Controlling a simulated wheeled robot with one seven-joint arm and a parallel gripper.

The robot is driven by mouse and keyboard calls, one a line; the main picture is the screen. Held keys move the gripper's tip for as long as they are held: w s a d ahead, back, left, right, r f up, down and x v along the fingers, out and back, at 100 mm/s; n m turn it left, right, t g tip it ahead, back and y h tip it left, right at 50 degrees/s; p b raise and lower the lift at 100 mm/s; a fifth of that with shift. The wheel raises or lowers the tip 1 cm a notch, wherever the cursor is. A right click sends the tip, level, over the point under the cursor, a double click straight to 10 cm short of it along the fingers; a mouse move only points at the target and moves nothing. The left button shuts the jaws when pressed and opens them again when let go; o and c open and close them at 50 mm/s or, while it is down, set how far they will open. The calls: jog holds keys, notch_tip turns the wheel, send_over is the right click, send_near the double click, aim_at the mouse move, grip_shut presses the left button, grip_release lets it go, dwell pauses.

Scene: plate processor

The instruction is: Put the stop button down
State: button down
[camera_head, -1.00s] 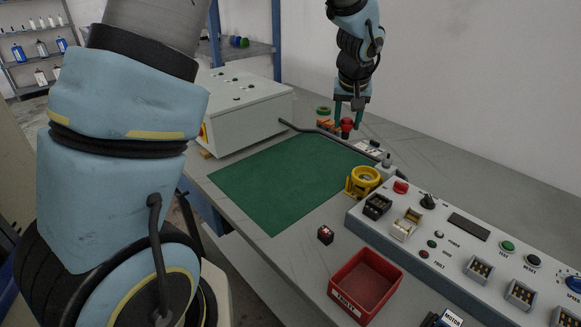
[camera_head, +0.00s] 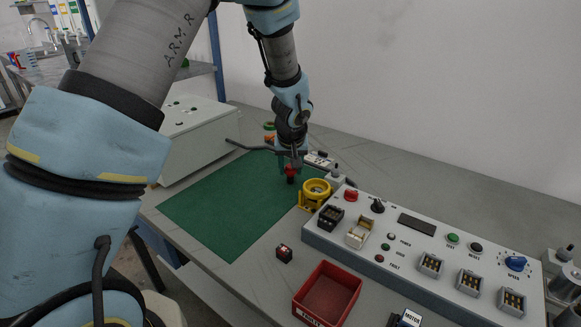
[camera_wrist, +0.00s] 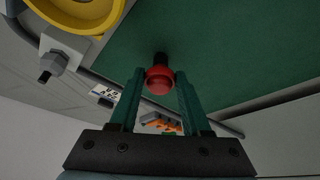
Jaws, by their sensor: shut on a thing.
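The stop button, with a red cap and black lower part, is held between the green fingers of my gripper (camera_head: 292,161). In the head view the stop button (camera_head: 290,172) is over the far right part of the green mat (camera_head: 215,205), left of the yellow ring holder (camera_head: 315,188). In the wrist view the red cap (camera_wrist: 160,82) sits between the fingertips, with the black part pointing toward the mat. I cannot tell whether its lower end touches the mat. The yellow ring (camera_wrist: 78,12) is at the wrist view's upper left.
The grey control panel (camera_head: 400,255) stands right of the mat. A white box (camera_head: 195,135) and a dark bar stand at the back left. Most of the mat is clear.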

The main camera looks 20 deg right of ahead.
jog(key=shift+f, duration=0.2)
jog(key=shift+c, duration=1.8)
grip_release()
jog(key=shift+r, duration=0.1)
jog(key=shift+r, duration=0.25)
jog(key=b+v, duration=0.1)
jog(key=v, duration=1)
jog(key=shift+s+r+b, duration=0.3)
jog(key=shift+b, duration=0.1)
